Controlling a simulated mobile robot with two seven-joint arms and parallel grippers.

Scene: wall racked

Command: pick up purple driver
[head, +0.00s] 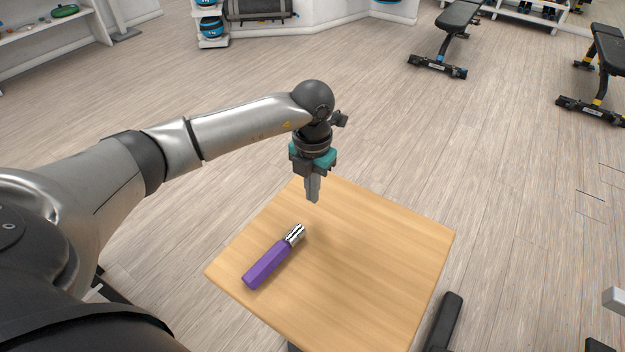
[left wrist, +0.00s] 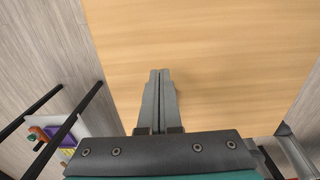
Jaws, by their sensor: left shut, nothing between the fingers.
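The purple driver (head: 268,264) lies on the wooden table top (head: 385,250), near its left side. Its purple handle points to the lower left and its silver end to the upper right. My left gripper (head: 313,198) is above the table, beyond the driver's silver end, pointing down. It is shut and empty, and apart from the driver. In the left wrist view my left gripper (left wrist: 160,75) shows its two fingers together over bare wood (left wrist: 220,40); the driver is not seen there. My right gripper is not in view.
The rest of the table top is clear. Weight benches (head: 457,18) stand far off at the upper right. A white shelf (head: 40,28) is at the upper left. In the left wrist view, several coloured items (left wrist: 50,135) show beyond the table's edge at the lower left.

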